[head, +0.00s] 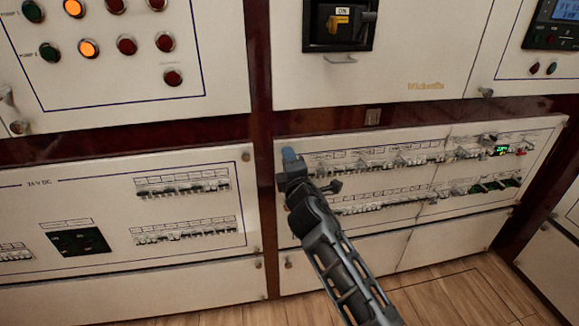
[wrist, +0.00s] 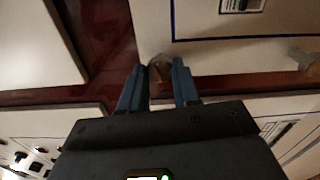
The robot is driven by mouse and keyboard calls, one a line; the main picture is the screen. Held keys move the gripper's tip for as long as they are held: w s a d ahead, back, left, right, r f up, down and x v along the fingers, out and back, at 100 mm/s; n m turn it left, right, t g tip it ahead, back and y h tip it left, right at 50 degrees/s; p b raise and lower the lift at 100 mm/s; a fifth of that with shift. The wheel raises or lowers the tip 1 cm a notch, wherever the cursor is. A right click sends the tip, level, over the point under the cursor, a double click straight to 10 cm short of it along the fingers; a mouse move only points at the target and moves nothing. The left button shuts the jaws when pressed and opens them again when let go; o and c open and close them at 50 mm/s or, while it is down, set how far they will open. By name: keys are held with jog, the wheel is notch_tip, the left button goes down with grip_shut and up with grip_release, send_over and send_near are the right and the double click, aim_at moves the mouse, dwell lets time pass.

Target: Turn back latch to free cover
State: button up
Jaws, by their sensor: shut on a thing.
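The latch (wrist: 158,66) is a small round metal knob at the corner of a white cover (wrist: 215,55) in the wrist view. My gripper (wrist: 158,78) has its two blue fingertips on either side of the latch, shut on it. In the head view my gripper (head: 289,154) reaches the upper left corner of the lower right breaker panel (head: 295,228). There my gripper hides the latch, so I cannot tell how far it is turned. The panel carries two rows of breakers (head: 385,162) and sits flat in its dark red frame.
A panel of lit buttons (head: 88,48) is at the upper left and a black ON switch (head: 340,22) at the upper middle. Another breaker panel (head: 110,205) is to the left. Similar round latches (head: 246,156) stand on neighbouring panels. The wooden floor (head: 450,300) is clear.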

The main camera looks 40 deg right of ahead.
jog(key=shift+f+m+b, duration=0.1)
jog(key=shift+m+b, duration=0.8)
jog(key=shift+m, duration=0.9)
jog(key=o, duration=1.1)
jog(key=shift+c, duration=0.2)
jog(key=v, duration=0.7)
jog(key=shift+s+a, duration=0.25)
jog(key=shift+s, duration=0.1)
